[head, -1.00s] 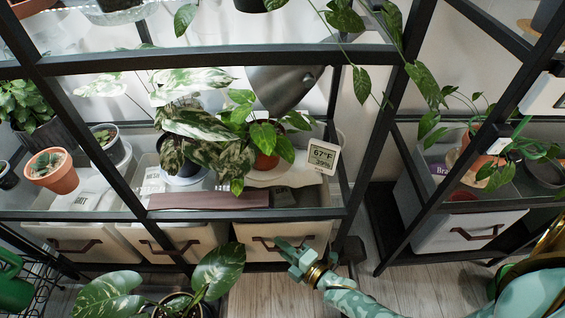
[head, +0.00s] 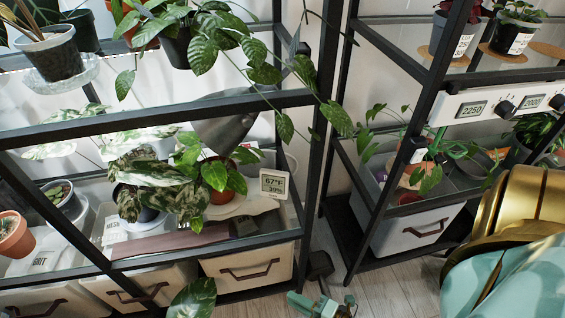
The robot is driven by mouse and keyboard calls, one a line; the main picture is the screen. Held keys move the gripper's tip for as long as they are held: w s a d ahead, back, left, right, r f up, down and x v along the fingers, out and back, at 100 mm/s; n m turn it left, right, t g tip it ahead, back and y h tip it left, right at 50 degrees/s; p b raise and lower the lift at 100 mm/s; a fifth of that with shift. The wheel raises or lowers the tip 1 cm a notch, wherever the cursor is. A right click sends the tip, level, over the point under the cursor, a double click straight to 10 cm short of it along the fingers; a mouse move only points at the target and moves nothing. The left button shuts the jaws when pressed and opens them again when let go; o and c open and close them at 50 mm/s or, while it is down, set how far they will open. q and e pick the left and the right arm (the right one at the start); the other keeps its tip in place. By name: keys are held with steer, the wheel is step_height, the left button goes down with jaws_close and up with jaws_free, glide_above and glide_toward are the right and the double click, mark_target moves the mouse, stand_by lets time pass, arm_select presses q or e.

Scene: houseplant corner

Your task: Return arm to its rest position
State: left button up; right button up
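My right gripper (head: 322,304) shows small at the bottom edge of the head view, over the wood floor in front of the shelf. It is cut off by the picture edge, and I cannot tell how far apart its fingers are. I see nothing held in it. My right arm (head: 500,255), teal and gold, fills the lower right corner, close to the camera. My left gripper and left arm are out of view.
A black-framed shelf (head: 215,107) with potted plants stands at left; a second shelf (head: 376,195) stands at right. White drawer bins (head: 250,268) line the bottom. A large leaf (head: 193,298) pokes up from below. Bare floor (head: 375,290) shows between the shelves and my arm.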

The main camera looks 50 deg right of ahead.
steer(key=shift+s+d, duration=0.1)
steer(key=shift+s, duration=0.35)
stand_by(0.3)
